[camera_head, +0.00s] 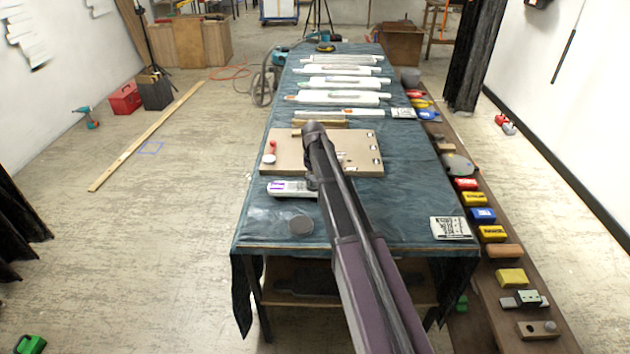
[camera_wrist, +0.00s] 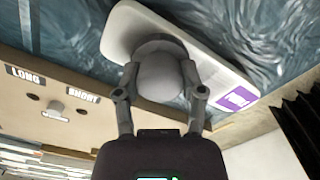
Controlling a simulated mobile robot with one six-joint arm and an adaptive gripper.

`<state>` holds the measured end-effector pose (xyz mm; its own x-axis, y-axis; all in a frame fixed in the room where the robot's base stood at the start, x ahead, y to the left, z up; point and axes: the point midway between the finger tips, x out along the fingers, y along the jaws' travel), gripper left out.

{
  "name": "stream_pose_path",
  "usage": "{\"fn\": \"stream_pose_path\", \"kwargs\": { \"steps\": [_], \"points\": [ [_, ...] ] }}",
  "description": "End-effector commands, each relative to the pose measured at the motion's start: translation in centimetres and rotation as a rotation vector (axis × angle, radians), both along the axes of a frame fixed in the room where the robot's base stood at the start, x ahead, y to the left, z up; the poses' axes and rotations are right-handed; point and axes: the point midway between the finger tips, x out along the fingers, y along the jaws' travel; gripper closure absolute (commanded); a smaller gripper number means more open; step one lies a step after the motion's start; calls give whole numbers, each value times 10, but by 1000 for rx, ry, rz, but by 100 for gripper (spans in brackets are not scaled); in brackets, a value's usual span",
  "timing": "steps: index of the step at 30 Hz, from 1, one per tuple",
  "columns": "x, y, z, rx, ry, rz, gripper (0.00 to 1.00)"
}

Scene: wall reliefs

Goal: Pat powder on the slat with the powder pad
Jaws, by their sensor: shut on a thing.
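The slat (camera_head: 290,188) is a pale strip with a purple label, lying on the blue-covered table in front of the tan board. In the wrist view the slat (camera_wrist: 228,92) runs diagonally behind my fingers. My gripper (camera_wrist: 160,88) is shut on the powder pad (camera_wrist: 160,75), a grey rounded knob with a wider dark disc beyond it. The pad overlaps the slat's middle in that view; I cannot tell whether they touch. In the head view my arm hides the pad and most of my gripper (camera_head: 312,183).
A tan board (camera_head: 350,160) with a red-topped piece lies just behind the slat; the wrist view shows its LONG and SHORT labels. Several white strips lie farther back. A printed card (camera_head: 450,228) lies front right.

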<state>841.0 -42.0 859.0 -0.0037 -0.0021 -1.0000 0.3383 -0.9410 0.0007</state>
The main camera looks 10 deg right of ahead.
Motion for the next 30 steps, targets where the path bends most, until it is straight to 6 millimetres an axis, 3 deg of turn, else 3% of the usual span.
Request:
{"fn": "stream_pose_path", "kwargs": {
  "steps": [16,30],
  "points": [
    [-1,-3,-2,0,0,-1,93],
    [-8,-30,-4,-1,0,-2,93]
  ]
}}
